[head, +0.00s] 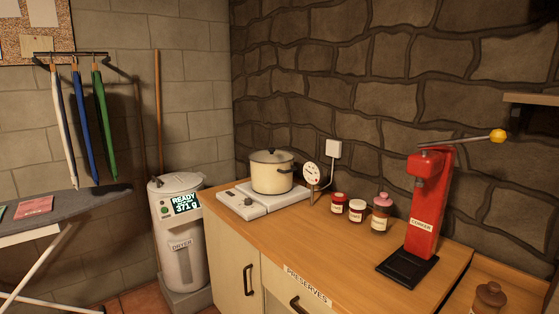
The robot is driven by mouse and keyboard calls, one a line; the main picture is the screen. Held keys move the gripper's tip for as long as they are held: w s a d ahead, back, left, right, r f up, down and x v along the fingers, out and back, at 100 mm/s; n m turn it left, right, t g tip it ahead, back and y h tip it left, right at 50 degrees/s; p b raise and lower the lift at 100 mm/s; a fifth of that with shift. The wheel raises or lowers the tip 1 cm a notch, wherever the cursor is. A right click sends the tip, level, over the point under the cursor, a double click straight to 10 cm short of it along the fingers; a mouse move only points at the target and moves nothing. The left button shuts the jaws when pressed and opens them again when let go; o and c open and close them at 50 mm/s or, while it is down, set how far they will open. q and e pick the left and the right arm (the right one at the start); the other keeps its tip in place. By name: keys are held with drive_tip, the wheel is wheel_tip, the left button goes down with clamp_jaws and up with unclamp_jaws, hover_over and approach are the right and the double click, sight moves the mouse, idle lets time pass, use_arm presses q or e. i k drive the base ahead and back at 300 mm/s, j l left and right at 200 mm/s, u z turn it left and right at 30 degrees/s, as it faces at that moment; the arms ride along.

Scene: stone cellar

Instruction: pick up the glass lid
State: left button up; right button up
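The glass lid (271,156) sits on top of a cream pot (271,179) and has a small dark knob in its middle. The pot has dark side handles and stands on a white hotplate (258,208) on the wooden counter. The lid looks level on the pot's rim. Neither of my grippers shows in the head view.
A dial thermometer (312,175) stands right of the pot, with several small jars (357,210) beyond it. A red corker (427,205) with a long lever stands at the counter's right. A white dryer (182,240) is left of the counter. The counter's front middle (310,259) is clear.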

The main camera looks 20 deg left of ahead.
sight(271, 155)
drive_tip(key=i+j+u, duration=0.1)
drive_tip(key=i+j, duration=0.2)
drive_tip(key=j, duration=0.2)
drive_tip(key=i+j, duration=0.35)
drive_tip(key=j, duration=0.15)
drive_tip(key=i+j+u, duration=0.15)
drive_tip(key=i+j, duration=0.2)
drive_tip(key=j, duration=0.15)
